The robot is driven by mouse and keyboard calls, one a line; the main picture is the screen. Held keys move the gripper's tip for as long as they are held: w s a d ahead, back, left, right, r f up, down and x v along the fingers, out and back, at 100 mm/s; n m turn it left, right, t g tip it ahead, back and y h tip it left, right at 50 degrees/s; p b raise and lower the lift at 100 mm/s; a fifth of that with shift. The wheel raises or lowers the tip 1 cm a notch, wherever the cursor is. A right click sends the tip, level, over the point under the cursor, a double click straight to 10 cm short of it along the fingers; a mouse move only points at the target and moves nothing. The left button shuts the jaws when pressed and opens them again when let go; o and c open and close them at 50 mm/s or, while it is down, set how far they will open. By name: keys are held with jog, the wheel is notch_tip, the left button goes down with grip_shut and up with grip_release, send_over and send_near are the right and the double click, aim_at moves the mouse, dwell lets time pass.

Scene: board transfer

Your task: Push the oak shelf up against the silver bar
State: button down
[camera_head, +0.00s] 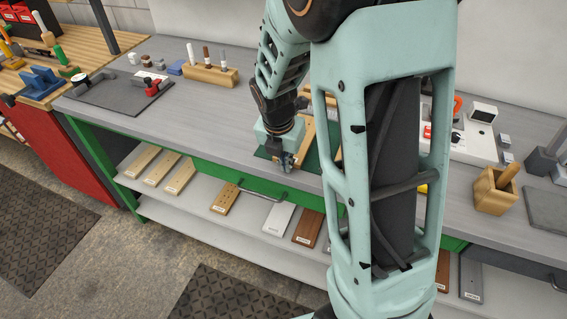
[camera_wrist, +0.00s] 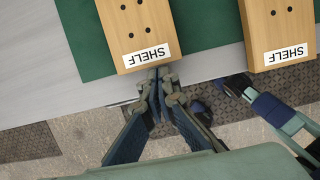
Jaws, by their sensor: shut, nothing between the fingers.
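Two oak boards labelled SHELF lie on the bench in the wrist view. The left one (camera_wrist: 140,22) lies on a green mat (camera_wrist: 75,30); the right one (camera_wrist: 279,22) is apart from it. In the head view, a board (camera_head: 306,132) shows partly behind my arm. My gripper (camera_wrist: 160,80) is shut and empty, its fingertips at the near, labelled end of the left board; I cannot tell if they touch. In the head view my gripper (camera_head: 286,161) is at the bench's front edge. I cannot make out a silver bar on the mat.
Several labelled boards lie on the lower shelf (camera_head: 200,215). A metal handle (camera_head: 262,192) is on the bench front. A wooden block with pens (camera_head: 210,75) and a dark tray (camera_head: 118,95) stand left. A wooden cup (camera_head: 495,195) stands right. My arm hides the middle.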

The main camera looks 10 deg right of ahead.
jog(key=shift+w+d+p, duration=0.15)
jog(key=shift+w+d, duration=0.35)
jog(key=shift+w, duration=0.2)
jog(key=shift+w+d+p, duration=0.15)
jog(key=shift+w+d, duration=0.35)
jog(key=shift+w, duration=0.15)
jog(key=shift+a, duration=0.1)
